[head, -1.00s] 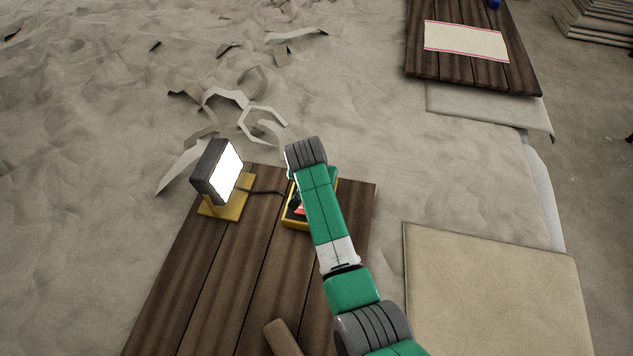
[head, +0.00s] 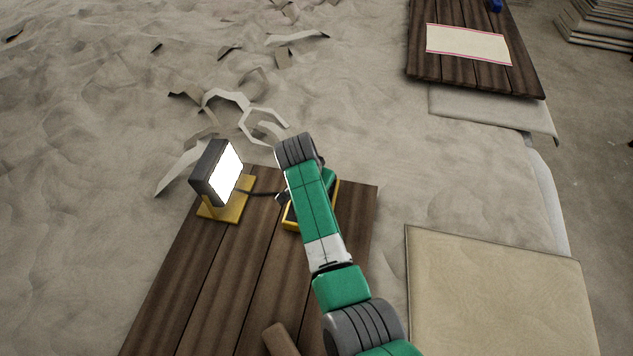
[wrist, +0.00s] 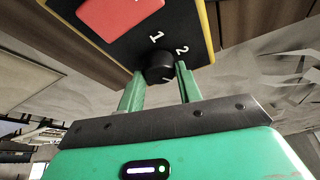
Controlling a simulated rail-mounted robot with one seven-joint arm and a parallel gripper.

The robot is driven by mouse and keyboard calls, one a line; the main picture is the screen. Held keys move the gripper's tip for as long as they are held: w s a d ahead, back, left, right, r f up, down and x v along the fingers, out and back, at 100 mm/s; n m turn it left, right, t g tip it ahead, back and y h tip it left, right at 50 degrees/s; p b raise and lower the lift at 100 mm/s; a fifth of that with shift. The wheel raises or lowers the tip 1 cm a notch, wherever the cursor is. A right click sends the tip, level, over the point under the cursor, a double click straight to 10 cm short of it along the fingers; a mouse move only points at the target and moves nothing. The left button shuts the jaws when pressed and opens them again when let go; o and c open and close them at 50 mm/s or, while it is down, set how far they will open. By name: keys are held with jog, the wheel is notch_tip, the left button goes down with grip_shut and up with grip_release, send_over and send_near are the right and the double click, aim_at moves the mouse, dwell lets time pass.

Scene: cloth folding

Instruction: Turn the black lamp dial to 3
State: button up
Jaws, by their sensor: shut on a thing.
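The black dial (wrist: 160,64) sits on the black face of a yellow-edged control box (wrist: 212,30), seen in the wrist view. White numbers 1 and 2 show beside the dial. A 3 cannot be made out, and a small pale mark shows near the dial's lower right. My gripper (wrist: 160,84) has its two green fingers on either side of the dial, shut on it. In the head view the yellow box (head: 290,219) is mostly hidden behind my green arm, and the dial and fingertips are not visible. The lamp (head: 214,172) is lit, on a yellow stand left of the box.
A red panel (wrist: 110,14) is on the box face near the dial. A black cable (head: 258,192) runs between lamp and box. Both stand on a dark plank table (head: 215,290). A brown cylindrical piece (head: 281,338) lies at its front. A beige pad (head: 490,290) is at right.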

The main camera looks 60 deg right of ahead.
jog(key=o, duration=1)
jog(key=shift+f, duration=0.1)
jog(key=v, duration=0.8)
jog(key=shift+b, duration=0.3)
